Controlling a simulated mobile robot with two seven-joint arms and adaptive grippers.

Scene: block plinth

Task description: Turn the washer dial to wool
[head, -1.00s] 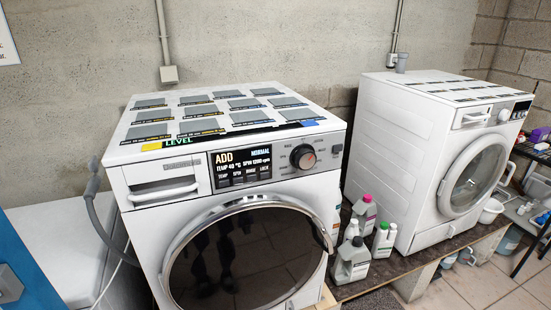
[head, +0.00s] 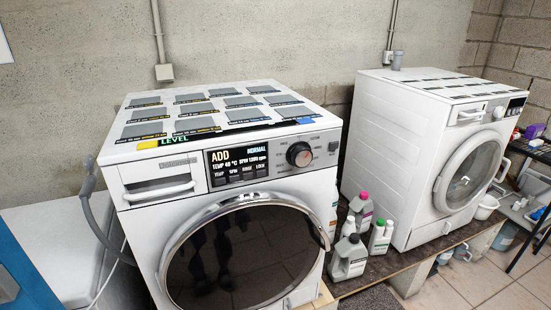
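The near washer (head: 260,205) is white and stands in the middle of the head view with its round dark door shut. Its washer dial (head: 299,154) is a dark round knob with a silver rim and a small reddish mark, right of the display. Small labels ring the dial, too small to read. The black display (head: 238,164) reads ADD, NORMAL, TEMP 40 °C and SPIN 1200 rpm, with a row of buttons below. Neither of my grippers is in view.
A second white washer (head: 420,150) stands to the right. Several detergent bottles (head: 350,255) stand between the two machines on a low wooden platform (head: 400,262). A grey hose (head: 100,225) hangs left of the near washer. Tiled floor (head: 490,280) is clear at front right.

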